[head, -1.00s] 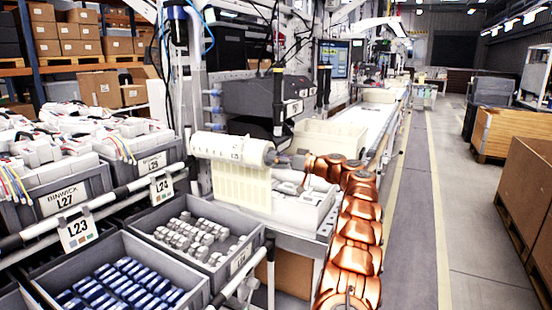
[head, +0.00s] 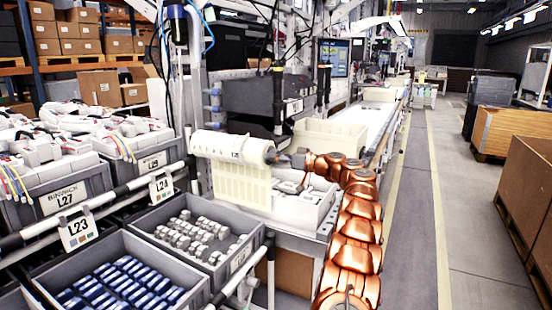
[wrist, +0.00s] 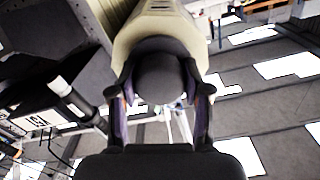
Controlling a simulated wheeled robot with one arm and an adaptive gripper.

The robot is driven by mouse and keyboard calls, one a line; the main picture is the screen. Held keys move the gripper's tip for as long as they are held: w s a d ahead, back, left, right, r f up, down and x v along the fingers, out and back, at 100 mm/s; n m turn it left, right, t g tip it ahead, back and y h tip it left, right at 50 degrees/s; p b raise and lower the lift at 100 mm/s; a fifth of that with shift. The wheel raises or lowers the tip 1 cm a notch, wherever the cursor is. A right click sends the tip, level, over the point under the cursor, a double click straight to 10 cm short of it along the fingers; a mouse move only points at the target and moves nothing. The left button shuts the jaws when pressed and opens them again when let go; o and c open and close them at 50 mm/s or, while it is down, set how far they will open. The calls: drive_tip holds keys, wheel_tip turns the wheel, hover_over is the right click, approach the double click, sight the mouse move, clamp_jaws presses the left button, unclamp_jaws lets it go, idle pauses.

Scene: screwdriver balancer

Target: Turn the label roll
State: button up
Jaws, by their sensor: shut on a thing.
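The label roll (head: 228,147) is a cream-white cylinder lying across the front of the workbench. A strip of pale labels (head: 242,186) hangs down from it. My gripper (head: 284,158) is at the roll's right end. In the wrist view the gripper's two fingers (wrist: 160,105) sit on either side of a dark round knob (wrist: 160,78) at the roll's end and are shut on it. The cream roll body (wrist: 155,28) extends beyond the knob. The roll's far left end is partly hidden by its own body in the wrist view.
Grey bins with metal parts (head: 195,240) and blue parts (head: 122,280) stand in front at left. A white tray (head: 310,205) lies below my gripper. The aisle (head: 410,220) at right is clear.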

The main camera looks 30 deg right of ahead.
drive_tip(key=shift+m, duration=0.5)
drive_tip(key=shift+r+m+p, duration=0.1)
drive_tip(key=shift+m+p, duration=0.7)
drive_tip(key=shift+m, duration=0.9)
drive_tip(key=shift+m+p, duration=1.15)
drive_tip(key=shift+m, duration=0.95)
drive_tip(key=shift+r+m+p, duration=0.1)
drive_tip(key=shift+m+p, duration=1.5)
drive_tip(key=shift+m, duration=1.1)
drive_tip(key=shift+m+p, duration=0.85)
drive_tip(key=shift+m, duration=0.95)
drive_tip(key=o, duration=1.2)
drive_tip(key=shift+c, duration=0.2)
